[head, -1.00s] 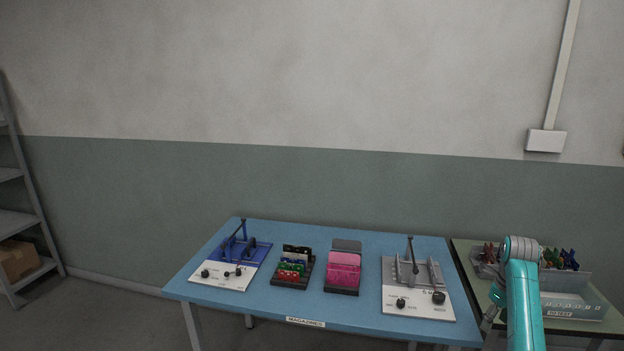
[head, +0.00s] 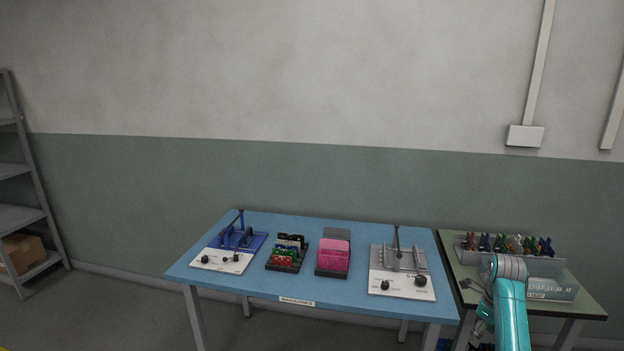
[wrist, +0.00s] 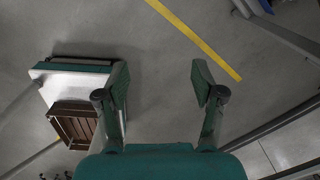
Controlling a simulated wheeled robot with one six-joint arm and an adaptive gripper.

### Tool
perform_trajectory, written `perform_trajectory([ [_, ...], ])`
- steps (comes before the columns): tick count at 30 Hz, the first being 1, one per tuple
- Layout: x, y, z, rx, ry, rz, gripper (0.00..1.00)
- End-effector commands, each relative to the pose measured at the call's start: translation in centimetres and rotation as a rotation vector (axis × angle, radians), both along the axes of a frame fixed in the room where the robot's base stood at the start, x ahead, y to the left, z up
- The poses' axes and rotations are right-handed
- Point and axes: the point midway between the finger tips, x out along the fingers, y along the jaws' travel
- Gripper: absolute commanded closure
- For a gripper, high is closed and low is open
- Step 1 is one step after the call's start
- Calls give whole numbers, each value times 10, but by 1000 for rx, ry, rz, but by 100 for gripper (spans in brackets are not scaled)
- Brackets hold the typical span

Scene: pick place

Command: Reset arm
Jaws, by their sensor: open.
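My gripper (wrist: 160,88) shows in the wrist view with its two fingers spread wide and nothing between them. It hangs above bare grey floor. In the head view my teal arm is at the lower right, in front of the green table, and the gripper's end is only partly visible beside it.
A blue table (head: 345,287) labelled MAGAZINES bears a blue fixture (head: 240,240), a black rack (head: 287,265), a pink-filled holder (head: 333,258) and a grey fixture (head: 402,285). A green table (head: 590,302) bears a grey bin (head: 560,266) with several coloured items. Shelving (head: 35,214) stands left.

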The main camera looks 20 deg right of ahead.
Motion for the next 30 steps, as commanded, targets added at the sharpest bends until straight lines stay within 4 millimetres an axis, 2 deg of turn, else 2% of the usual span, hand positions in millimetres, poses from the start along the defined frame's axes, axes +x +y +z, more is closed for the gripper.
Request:
perform_trajectory([
  [8,3,38,-57,-52,-42,172,32],
  [11,3,61,-85,-84,-66,269,32],
  [16,-5,110,-139,-164,-116,482,32],
  [24,-36,192,-201,-312,-185,819,32],
  [30,-72,250,-228,-437,-226,1063,32],
])
